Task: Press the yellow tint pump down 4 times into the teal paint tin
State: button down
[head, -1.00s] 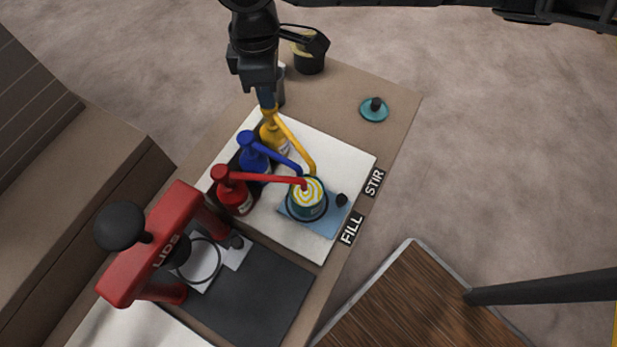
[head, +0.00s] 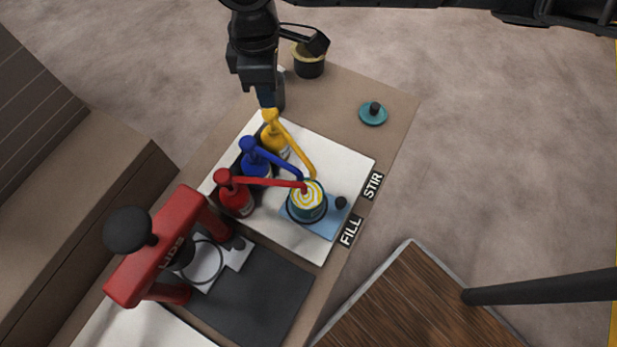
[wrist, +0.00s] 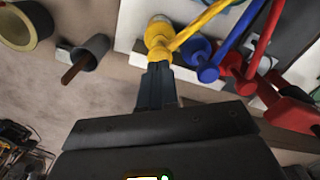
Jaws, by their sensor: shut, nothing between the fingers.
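The yellow tint pump (head: 275,139) stands on the white board in the head view, with its long spout reaching over the teal paint tin (head: 307,202). The tin is open, with yellow and white swirls on top, and sits on a blue pad. My gripper (head: 268,103) is shut and empty, pointing down at the yellow pump's head. In the wrist view the fingertips (wrist: 158,68) meet the yellow pump head (wrist: 158,34) or are just over it; I cannot tell if they touch.
A blue pump (head: 254,160) and a red pump (head: 235,196) stand beside the yellow one, spouts also over the tin. A red lid press (head: 165,245) stands at the lower left. A teal lid (head: 373,113) and a dark pot (head: 309,62) lie at the back.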

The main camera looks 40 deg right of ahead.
notch_tip(320, 180, up, 6)
jog(key=p, duration=0.5)
jog(key=shift+f, duration=0.25)
